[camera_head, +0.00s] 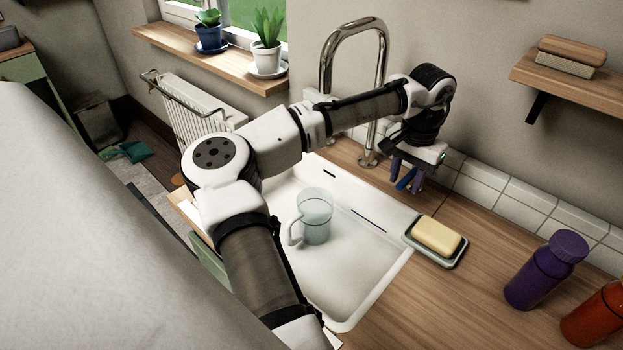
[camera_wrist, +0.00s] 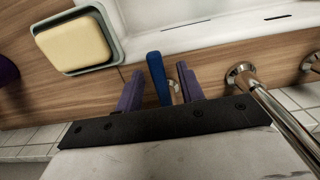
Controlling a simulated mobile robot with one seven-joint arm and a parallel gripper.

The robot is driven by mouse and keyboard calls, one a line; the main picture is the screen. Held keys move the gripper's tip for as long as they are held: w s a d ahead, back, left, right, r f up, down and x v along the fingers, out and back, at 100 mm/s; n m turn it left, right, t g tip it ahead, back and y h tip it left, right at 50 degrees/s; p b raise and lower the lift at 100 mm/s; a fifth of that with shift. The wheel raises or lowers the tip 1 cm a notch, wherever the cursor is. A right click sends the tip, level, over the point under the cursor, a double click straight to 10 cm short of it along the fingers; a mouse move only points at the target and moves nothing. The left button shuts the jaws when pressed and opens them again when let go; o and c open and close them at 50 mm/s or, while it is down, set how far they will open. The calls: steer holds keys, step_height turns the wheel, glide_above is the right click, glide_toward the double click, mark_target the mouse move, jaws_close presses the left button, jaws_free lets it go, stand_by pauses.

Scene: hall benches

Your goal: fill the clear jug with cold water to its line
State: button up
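The clear jug (camera_head: 316,217) stands upright in the white sink (camera_head: 350,285), handle toward the left. It has a bluish tint; I cannot make out its line or a sure water level. The chrome tap (camera_head: 383,75) arches behind my arm, which hides the space under its spout; no stream shows. My gripper (camera_head: 405,178) is over the counter behind the sink, right of the tap. In the wrist view its purple fingers (camera_wrist: 160,88) are apart on both sides of a blue lever (camera_wrist: 156,75), with narrow gaps showing. The lever also shows in the head view (camera_head: 405,181).
Yellow soap (camera_head: 437,236) lies in a green dish (camera_head: 460,261) at the sink's right edge. Purple (camera_head: 545,272) and orange (camera_head: 597,318) bottles stand farther right. A wall shelf (camera_head: 570,86) holds a brush. Potted plants stand on the windowsill (camera_head: 190,52).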

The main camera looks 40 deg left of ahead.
steer(key=shift+f, duration=0.4)
steer(key=shift+d, duration=0.1)
steer(key=shift+d+r+n+p, duration=0.1)
steer(key=shift+d+n+p, duration=0.6)
steer(key=shift+n, duration=0.4)
steer(key=shift+w+d+n, duration=0.1)
steer(key=shift+d+n, duration=0.1)
steer(key=shift+n, duration=0.4)
steer(key=shift+p, duration=0.3)
